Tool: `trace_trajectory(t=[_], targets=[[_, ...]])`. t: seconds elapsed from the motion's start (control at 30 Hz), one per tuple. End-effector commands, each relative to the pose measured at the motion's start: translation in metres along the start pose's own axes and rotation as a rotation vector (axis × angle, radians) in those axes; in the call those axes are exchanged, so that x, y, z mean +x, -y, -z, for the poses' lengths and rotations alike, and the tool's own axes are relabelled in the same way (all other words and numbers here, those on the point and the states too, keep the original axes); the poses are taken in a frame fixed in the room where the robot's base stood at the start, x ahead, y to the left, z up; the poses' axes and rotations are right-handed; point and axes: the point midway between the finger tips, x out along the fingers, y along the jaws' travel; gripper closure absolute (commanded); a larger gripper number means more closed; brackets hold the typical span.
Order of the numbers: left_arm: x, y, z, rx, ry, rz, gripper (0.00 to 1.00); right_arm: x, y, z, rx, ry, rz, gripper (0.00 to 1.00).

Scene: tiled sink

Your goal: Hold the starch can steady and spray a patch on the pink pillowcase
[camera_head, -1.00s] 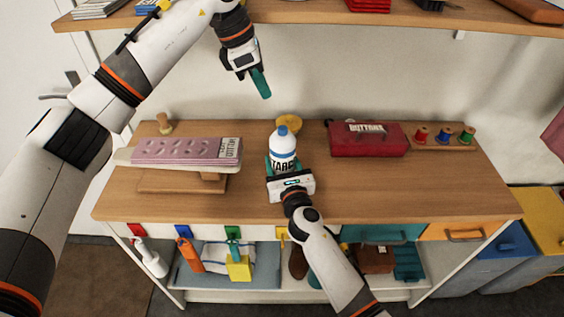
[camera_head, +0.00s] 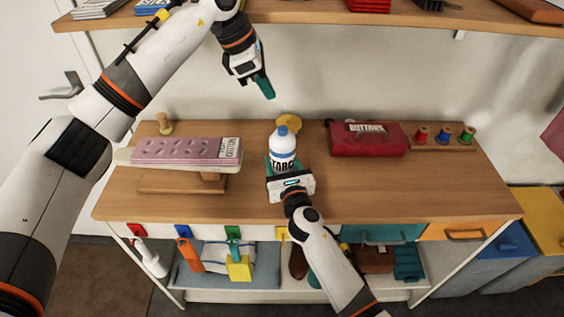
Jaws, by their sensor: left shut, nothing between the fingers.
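The starch can (camera_head: 283,147) is a white bottle with a blue cap and dark lettering, upright on the wooden table. My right gripper (camera_head: 283,167) is around its lower part, with its teal fingers at the can's sides; the can hides part of the grip. The pink pillowcase (camera_head: 180,151) lies on a small pressing board (camera_head: 125,157) at the left of the table, with a printed label at its right end. My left gripper (camera_head: 268,88) is shut and empty, in the air above and a little left of the can, its fingers pointing down.
Behind the can is a round yellowish object (camera_head: 289,122). A red box (camera_head: 367,139) and a rack of thread spools (camera_head: 443,138) stand at the right. A wooden peg (camera_head: 164,124) stands back left. An upper shelf (camera_head: 320,14) runs above.

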Motion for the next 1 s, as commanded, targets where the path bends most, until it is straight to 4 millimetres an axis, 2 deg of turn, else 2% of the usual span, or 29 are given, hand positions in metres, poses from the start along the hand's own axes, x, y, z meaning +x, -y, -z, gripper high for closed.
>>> trace_trajectory(t=[0.1, 0.3, 0.53, 1.0], targets=[[0.009, -0.002, 0.006, 0.099, -0.084, 0.1, 1.0, 0.0, -0.001, -0.001, 0.0, 0.002, -0.001, 0.81], [0.006, -0.005, 0.019, 0.244, -0.211, 0.282, 1.0, 0.0, -0.001, -0.001, 0.0, 0.002, -0.001, 0.81], [0.007, -0.007, 0.021, 0.296, -0.253, 0.354, 1.0, 0.0, 0.0, -0.001, 0.0, 0.002, -0.001, 0.81], [0.063, -0.012, -0.003, 0.293, -0.25, 0.351, 1.0, 0.0, 0.0, -0.001, 0.0, 0.002, -0.001, 0.81]])
